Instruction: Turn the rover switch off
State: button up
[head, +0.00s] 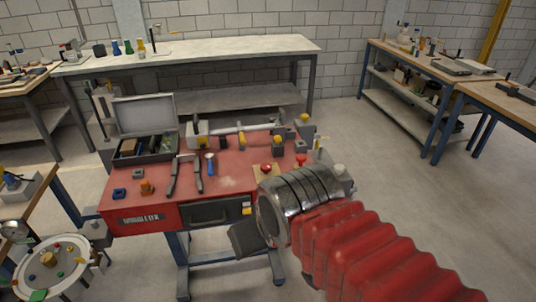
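I cannot make out which part is the rover switch; no rover shows clearly. Small controls stand on the red workbench (235,185): a red knob (266,168) on a tan plate and a smaller red knob (301,159) to its right. At the lower left a round pale panel (68,278) carries several small coloured knobs. My arm, red bellows and a banded metal cuff, reaches in from the lower right and covers the bench's right front corner.
An open toolbox (145,112) stands at the bench's back left. A long pale table (230,50) stands behind, and a wooden bench (432,66) at the back right. The floor on the right is clear.

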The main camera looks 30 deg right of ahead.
aim_at(266, 166)
jog(key=u, duration=0.05)
jog(key=i, duration=1.15)
jog(key=u, duration=0.05)
